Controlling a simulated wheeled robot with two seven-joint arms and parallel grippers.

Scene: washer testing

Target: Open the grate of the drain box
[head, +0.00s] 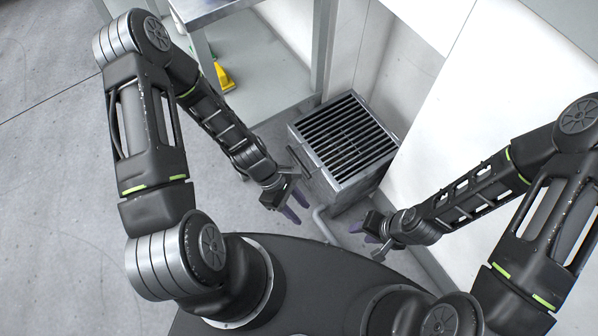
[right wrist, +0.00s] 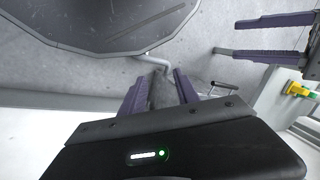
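The grey metal drain box (head: 318,178) stands against the white wall in the head view. Its dark slatted grate (head: 345,135) lies flat in the top frame, closed. A bar handle (head: 299,161) is on the box's left side. My left gripper (head: 293,207) is open and empty, in front of the box at its lower left, apart from it. Its two parted fingers also show in the right wrist view (right wrist: 268,38). My right gripper (head: 362,231) is near the box's lower right, apart from the grate. In the right wrist view its fingers (right wrist: 160,88) are parted with nothing gripped.
A metal table (head: 322,45) stands behind the box, with a yellow object (head: 221,77) on its lower shelf. A grey pipe (head: 322,224) runs low by the box. The white wall is close on the right. The floor at left is clear.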

